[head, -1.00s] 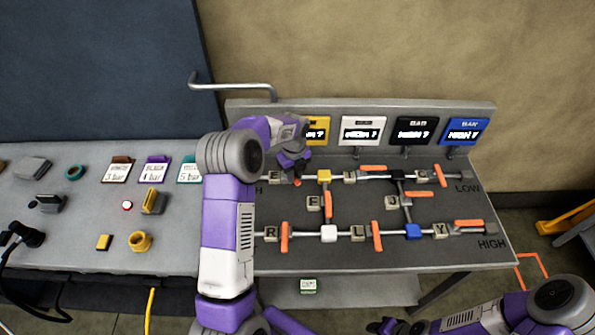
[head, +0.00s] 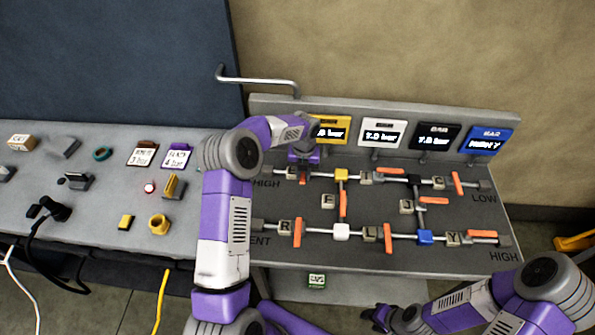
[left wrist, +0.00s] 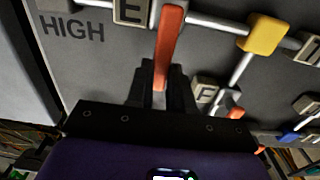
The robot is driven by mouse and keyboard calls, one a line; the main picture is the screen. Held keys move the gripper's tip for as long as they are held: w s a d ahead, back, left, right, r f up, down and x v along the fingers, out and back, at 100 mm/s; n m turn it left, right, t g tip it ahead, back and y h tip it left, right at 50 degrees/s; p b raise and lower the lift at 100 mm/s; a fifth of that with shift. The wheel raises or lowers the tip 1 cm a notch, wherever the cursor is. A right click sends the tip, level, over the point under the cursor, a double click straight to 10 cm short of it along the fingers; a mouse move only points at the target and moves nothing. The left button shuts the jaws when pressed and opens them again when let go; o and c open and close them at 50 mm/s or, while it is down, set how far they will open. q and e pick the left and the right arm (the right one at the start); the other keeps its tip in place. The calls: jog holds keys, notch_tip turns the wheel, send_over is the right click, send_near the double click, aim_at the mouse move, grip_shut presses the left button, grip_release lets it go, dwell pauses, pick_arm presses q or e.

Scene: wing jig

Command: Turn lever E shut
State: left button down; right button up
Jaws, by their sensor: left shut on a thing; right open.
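Lever E is an orange bar on the top pipe run, beside the label block E (left wrist: 131,11). In the left wrist view the lever (left wrist: 170,38) points across its grey pipe, with its free end between my fingers. My left gripper (left wrist: 160,82) is shut on that end. In the head view my left gripper (head: 303,165) hides most of the lever; only a bit of orange shows below it. My right gripper (head: 380,316) is open and empty, low in the picture, away from the board and partly cut off.
The sloped board carries several other orange levers, including one by block F (left wrist: 205,92), and a yellow junction (head: 341,175). Yellow, white (head: 382,133), black and blue displays stand behind. A grey table (head: 105,215) with loose parts and tags lies left.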

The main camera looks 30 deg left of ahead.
aim_at(303, 175)
pick_arm(q)
jog(key=shift+w+r, duration=0.1)
jog(key=c, duration=1)
grip_release()
notch_tip(303, 175, up, 8)
jog(key=shift+f, duration=0.25)
